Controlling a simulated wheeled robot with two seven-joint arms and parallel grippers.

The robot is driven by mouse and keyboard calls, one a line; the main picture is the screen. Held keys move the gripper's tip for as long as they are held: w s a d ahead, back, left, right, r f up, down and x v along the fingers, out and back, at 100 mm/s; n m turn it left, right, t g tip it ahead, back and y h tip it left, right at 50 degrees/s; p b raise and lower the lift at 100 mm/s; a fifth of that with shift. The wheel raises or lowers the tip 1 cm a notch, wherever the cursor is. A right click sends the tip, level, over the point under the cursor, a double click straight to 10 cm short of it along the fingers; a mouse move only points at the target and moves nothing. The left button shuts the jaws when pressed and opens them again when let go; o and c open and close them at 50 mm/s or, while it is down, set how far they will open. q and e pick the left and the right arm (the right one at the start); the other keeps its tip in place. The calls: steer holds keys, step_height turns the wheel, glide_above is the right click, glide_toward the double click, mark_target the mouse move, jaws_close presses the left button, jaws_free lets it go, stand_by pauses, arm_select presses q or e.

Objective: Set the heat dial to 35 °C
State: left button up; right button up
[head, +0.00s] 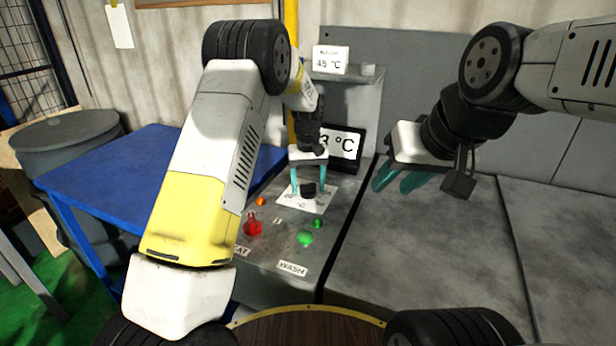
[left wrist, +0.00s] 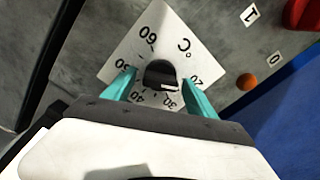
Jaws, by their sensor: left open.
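The heat dial is a black knob (head: 308,188) on a white scale plate (head: 290,198) on the grey panel. In the left wrist view the knob (left wrist: 160,72) has a white mark at its lower right, toward the 30 side of the scale plate (left wrist: 150,38). My left gripper (head: 308,191) is open, with one teal finger on each side of the knob; contact cannot be told. My right gripper (head: 396,184) is open and empty, apart from the panel.
A small white sign (head: 330,60) reads 45 °C. Red (head: 252,226), green (head: 305,239) and orange (head: 261,201) controls sit in front of the dial, near a WASH label (head: 292,269). A blue table (head: 120,180) stands left; a bare grey surface (head: 430,250) lies right.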

arm_select(q)
steer(key=c, duration=1.3)
steer(key=m, duration=0.8)
steer(key=shift+d+m, duration=0.1)
steer(key=shift+m, duration=0.2)
steer(key=m, duration=0.4)
steer(key=shift+s+m, duration=0.1)
steer(key=shift+m, duration=2.4)
